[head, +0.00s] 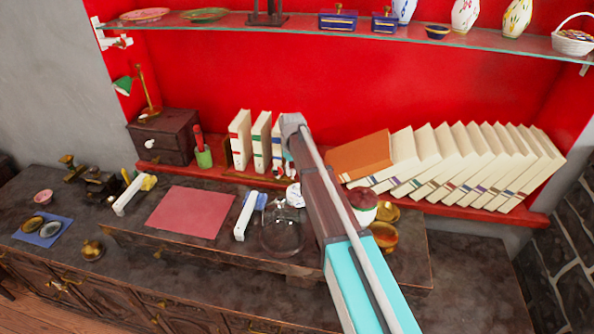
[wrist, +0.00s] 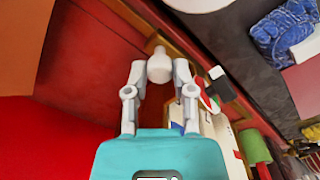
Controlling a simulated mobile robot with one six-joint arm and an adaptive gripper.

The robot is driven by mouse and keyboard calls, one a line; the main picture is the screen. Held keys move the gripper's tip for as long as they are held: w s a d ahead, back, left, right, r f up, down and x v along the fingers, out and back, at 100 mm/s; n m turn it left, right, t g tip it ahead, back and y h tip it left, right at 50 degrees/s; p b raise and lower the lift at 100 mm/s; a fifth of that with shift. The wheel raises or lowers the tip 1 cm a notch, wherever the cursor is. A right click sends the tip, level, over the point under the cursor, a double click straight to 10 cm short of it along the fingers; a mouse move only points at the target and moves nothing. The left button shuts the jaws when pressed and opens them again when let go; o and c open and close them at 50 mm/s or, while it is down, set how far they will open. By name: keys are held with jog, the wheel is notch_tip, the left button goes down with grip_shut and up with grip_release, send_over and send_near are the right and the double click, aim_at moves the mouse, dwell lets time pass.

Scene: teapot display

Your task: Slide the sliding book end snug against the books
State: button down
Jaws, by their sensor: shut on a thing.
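In the wrist view, my gripper (wrist: 158,75) has its two fingers closed around a pale rounded knob (wrist: 158,64), which looks like part of the sliding book end. The rest of the book end is mostly hidden by my gripper and arm. In the head view, my gripper (head: 292,122) is low at the shelf, between two groups of books. Upright cream books (head: 240,135) stand just to its left. A long row of cream books (head: 470,160) leans to its right, its orange-brown cover (head: 360,155) facing my arm. The upright books also show in the wrist view (wrist: 225,140).
A dark drawer box (head: 165,140) and a green pen cup (head: 204,158) stand left of the books. A glass shelf (head: 340,30) with ornaments runs above. A glass dish (head: 282,238), a red mat (head: 190,212) and a gold bowl (head: 383,235) lie on the desk in front.

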jog(key=shift+c, duration=2.3)
grip_release()
jog(key=shift+s+d, duration=0.1)
jog(key=s+d+r+t+y+p, duration=0.1)
jog(key=s+r+t+p, duration=0.1)
jog(key=r+p, duration=0.3)
jog(key=s+d+r+t+y+p, duration=0.1)
jog(key=s+d+r+p, duration=0.1)
jog(key=r+p, duration=0.4)
jog(key=shift+s+r+t+y, duration=0.3)
jog(key=shift+r+t, duration=0.1)
jog(key=shift+r, duration=0.55)
jog(key=shift+f, duration=0.2)
jog(key=b+x, duration=1.2)
jog(key=x, duration=0.1)
jog(key=shift+f, duration=0.2)
